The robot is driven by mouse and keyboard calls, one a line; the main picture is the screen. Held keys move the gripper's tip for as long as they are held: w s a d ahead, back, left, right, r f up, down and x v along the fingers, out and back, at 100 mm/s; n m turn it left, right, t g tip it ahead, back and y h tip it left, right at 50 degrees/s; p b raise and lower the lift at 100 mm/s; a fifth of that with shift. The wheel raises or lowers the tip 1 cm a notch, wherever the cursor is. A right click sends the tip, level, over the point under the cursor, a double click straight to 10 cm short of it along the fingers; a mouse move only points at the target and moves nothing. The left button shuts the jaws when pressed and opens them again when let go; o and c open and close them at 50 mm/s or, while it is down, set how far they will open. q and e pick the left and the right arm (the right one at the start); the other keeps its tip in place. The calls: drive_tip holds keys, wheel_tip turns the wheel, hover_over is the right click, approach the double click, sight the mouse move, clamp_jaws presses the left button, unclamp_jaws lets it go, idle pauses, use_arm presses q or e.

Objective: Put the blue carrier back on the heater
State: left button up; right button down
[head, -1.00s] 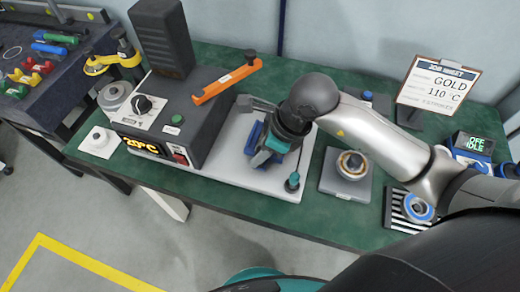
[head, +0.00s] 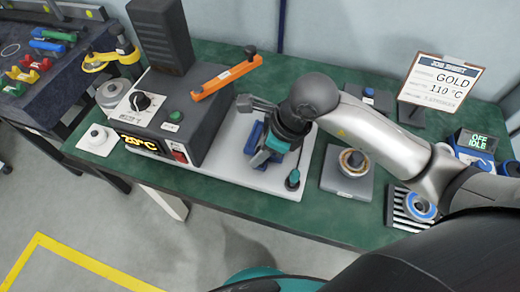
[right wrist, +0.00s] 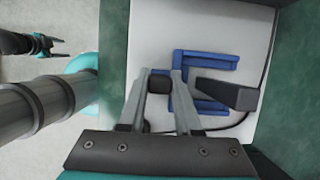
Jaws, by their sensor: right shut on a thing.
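The blue carrier (head: 256,134) is a blue U-shaped frame over the white base plate (head: 228,172), right of the grey heater box (head: 205,118). In the right wrist view the carrier (right wrist: 208,59) opens toward a dark grey bar (right wrist: 228,94), whose end reaches into its opening. My right gripper (head: 270,150) is over the carrier. Its fingers (right wrist: 160,84) are shut on a small black knob (right wrist: 160,83) beside the frame. Whether the carrier touches the bar or plate I cannot tell. My left gripper (right wrist: 46,45) shows small in the right wrist view, fingers apart, away from the table.
An orange bar (head: 224,77) lies above the heater box. A teal-topped knob (head: 292,180) stands at the plate's front right corner. Right of it are a grey block with a round brass part (head: 352,162), a striped pad (head: 397,208) and a sign (head: 438,85).

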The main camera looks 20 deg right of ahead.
drive_tip(key=c, duration=0.5)
unclamp_jaws()
wheel_tip(320, 180, up, 11)
drive_tip(key=p, duration=0.8)
drive_tip(key=shift+p, duration=0.3)
